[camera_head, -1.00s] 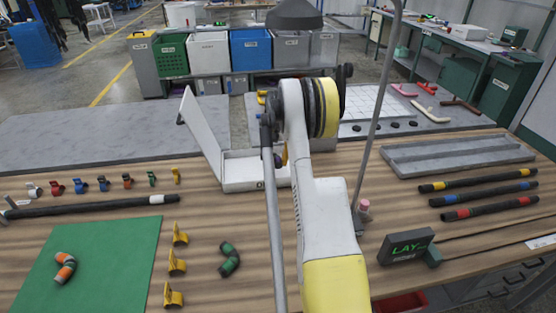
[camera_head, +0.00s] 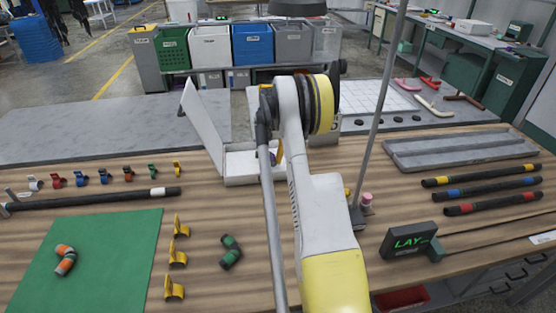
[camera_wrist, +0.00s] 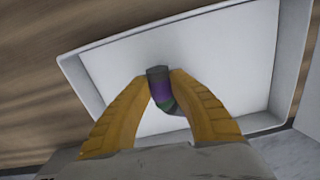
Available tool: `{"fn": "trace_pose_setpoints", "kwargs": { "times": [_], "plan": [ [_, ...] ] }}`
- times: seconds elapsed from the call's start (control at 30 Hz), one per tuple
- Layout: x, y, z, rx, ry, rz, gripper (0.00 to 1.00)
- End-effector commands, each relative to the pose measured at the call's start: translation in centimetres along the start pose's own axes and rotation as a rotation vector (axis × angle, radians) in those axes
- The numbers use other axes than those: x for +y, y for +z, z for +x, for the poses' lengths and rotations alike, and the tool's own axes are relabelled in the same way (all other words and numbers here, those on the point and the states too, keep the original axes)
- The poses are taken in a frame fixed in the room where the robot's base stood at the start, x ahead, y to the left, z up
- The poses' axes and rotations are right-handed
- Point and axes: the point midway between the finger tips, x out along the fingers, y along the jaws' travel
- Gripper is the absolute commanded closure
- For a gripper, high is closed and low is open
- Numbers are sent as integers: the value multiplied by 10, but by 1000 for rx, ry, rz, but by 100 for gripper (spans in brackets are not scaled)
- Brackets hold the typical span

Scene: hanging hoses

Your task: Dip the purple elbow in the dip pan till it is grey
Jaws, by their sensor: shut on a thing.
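My gripper (camera_wrist: 159,78) has its yellow fingers closed on the purple elbow (camera_wrist: 160,92) in the wrist view. The elbow shows a dark grey upper end, a purple middle and a green band lower down. It is over the white dip pan (camera_wrist: 225,60); I cannot tell whether it touches the pan's floor. In the head view the white pan (camera_head: 238,181) stands behind my arm with a raised white panel at its left. Only a bit of my yellow gripper (camera_head: 277,154) shows there; the elbow is mostly hidden by my arm.
A green mat (camera_head: 110,250) holds an orange-banded elbow (camera_head: 65,260). A green-banded elbow (camera_head: 230,252) lies right of several yellow holders (camera_head: 175,255). A small display (camera_head: 410,240) and a thin upright pole (camera_head: 378,120) stand right of my arm. Banded hoses (camera_head: 490,187) lie farther right.

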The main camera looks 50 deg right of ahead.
Motion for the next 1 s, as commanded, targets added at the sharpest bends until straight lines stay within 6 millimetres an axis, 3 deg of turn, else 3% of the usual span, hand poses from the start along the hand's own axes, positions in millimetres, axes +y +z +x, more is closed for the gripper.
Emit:
{"fn": "trace_pose_setpoints", "kwargs": {
  "times": [0.63, 1.0],
  "plan": [
    [-64, 5, 0, 0, 0, -1, 100],
    [-71, 6, 0, 0, 0, 1, 100]
  ]
}}
